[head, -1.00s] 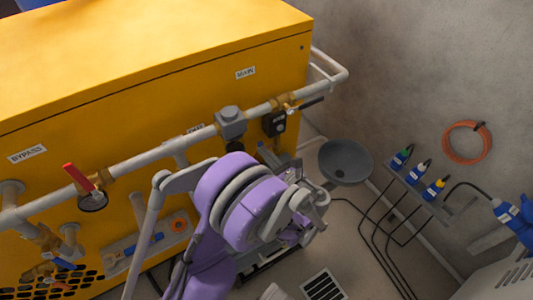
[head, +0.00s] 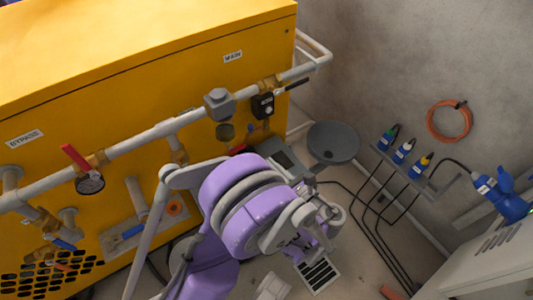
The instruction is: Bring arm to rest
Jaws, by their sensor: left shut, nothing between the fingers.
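My left arm (head: 247,207), purple and grey, rises from the bottom of the head view. It is bent in front of the yellow tank housing (head: 130,75). My left gripper (head: 332,212) is at the arm's right end, small and partly hidden by the arm's own links. It is shut and empty, and appears clear of the pipes and the wall. My right gripper is out of view.
A grey pipe (head: 150,134) with a red-handled valve (head: 76,158) runs along the housing. A grey bowl (head: 333,143) stands right of the tank. A floor grate (head: 318,275) lies below the gripper.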

